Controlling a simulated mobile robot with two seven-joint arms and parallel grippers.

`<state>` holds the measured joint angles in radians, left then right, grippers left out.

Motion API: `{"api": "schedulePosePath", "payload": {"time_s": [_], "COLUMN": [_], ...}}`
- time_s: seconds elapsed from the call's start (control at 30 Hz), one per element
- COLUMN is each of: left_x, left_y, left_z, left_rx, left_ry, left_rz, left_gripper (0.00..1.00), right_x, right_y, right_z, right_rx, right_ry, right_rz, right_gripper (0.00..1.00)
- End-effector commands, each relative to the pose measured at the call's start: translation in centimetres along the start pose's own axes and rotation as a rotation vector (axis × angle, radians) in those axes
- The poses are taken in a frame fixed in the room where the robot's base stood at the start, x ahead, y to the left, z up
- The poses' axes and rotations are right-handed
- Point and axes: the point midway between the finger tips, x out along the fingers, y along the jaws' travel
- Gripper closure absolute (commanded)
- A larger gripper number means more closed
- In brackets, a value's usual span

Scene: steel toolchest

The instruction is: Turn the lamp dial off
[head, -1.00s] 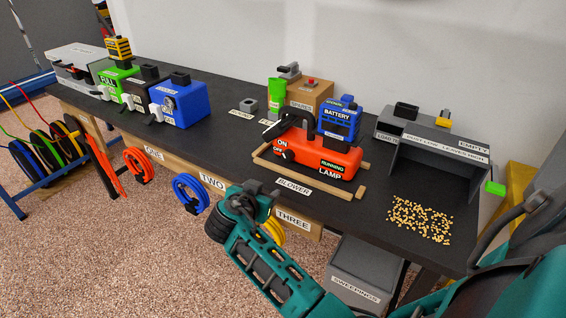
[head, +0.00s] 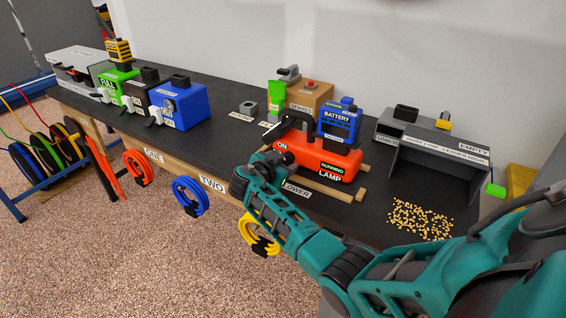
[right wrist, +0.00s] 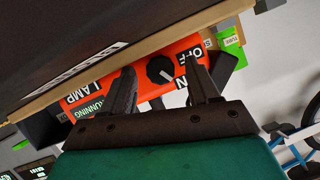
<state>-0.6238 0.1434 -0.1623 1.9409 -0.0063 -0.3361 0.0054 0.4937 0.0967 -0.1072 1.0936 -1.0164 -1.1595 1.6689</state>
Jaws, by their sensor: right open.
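The orange-red lamp unit (head: 345,160) stands on the dark bench with a green RUNNING label and a blue battery (head: 338,122) on top. Its black round dial (right wrist: 160,70) shows in the right wrist view between the OFF and ON labels. The dial's pale mark seems to point toward ON. My left gripper is not in view.
Wooden strips (head: 322,188) edge the lamp's place. A grey bin (head: 435,150) stands to the right, with loose pellets (head: 420,218) before it. A blue box (head: 180,105) stands left. Coiled hoses (head: 188,196) hang on the bench's front.

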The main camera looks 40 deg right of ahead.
Motion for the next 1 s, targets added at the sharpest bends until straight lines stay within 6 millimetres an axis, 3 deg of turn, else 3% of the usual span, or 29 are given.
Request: {"api": "schedulePosePath", "payload": {"time_s": [0.4,1.0], "left_x": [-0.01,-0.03], "left_y": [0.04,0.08], "left_z": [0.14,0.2], "left_rx": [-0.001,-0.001], "left_ry": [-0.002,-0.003], "left_rz": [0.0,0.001], "left_gripper": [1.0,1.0], "right_x": [0.83,0.79], "right_y": [-0.01,0.01], "right_z": [-0.03,0.01], "right_rx": [0.0,0.0], "right_ry": [0.0,-0.001], "right_rz": [-0.001,0.0], "right_gripper": [0.4,0.96]}}
